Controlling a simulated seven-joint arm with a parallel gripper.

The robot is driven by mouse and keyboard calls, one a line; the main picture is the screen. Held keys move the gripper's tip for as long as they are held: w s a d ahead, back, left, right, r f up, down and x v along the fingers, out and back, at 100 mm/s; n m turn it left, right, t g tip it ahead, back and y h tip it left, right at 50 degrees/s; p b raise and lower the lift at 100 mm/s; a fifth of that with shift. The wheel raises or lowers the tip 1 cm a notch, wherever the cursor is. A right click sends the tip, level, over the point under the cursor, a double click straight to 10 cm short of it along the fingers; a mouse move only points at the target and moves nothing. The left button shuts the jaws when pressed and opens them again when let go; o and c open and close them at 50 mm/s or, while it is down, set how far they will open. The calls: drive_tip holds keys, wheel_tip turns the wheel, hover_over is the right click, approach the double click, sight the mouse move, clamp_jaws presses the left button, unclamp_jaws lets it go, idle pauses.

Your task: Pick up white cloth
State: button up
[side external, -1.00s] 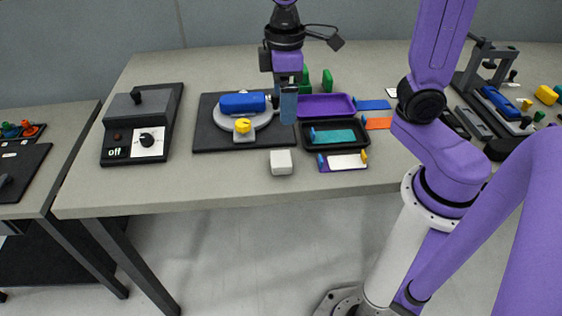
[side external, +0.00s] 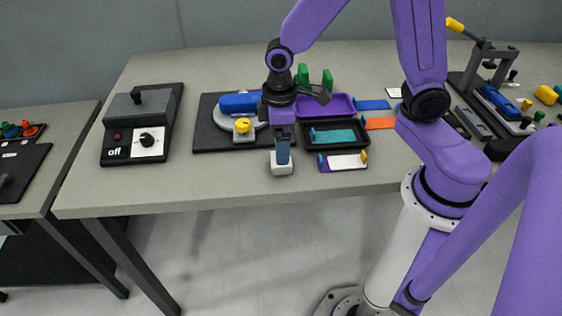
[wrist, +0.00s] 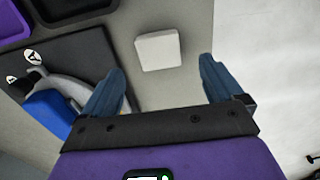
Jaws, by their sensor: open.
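The white cloth (side external: 281,168) is a small white block-like piece on the grey table near its front edge. It also shows whole in the wrist view (wrist: 158,51), ahead of the fingertips and between their lines. My gripper (side external: 283,155) points down over the cloth and covers part of it in the side view. In the wrist view my gripper (wrist: 160,82) has its two blue fingers spread wide, with nothing between them. No contact with the cloth shows in the wrist view.
A dark mat (side external: 206,137) with a round grey fixture, blue block (side external: 238,102) and yellow knob (side external: 243,125) lies left of the gripper. A black tray (side external: 310,145) and purple tray (side external: 347,102) stand right. The table's front edge is close to the cloth.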

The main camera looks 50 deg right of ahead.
drive_tip(key=shift+d+f, duration=0.1)
drive_tip(key=shift+f, duration=2.65)
drive_tip(key=c, duration=1.2)
drive_tip(key=shift+r, duration=0.1)
drive_tip(key=shift+r, duration=0.65)
drive_tip(key=s+d+r, duration=0.1)
drive_tip(key=s+r, duration=0.3)
drive_tip(key=s+d+r, duration=0.1)
drive_tip(key=s+r, duration=0.2)
drive_tip(key=s, duration=0.2)
drive_tip(key=s+d+r, duration=0.1)
drive_tip(key=s+r, duration=0.3)
drive_tip(key=shift+s+d+r, duration=0.2)
drive_tip(key=shift+s+r, duration=0.1)
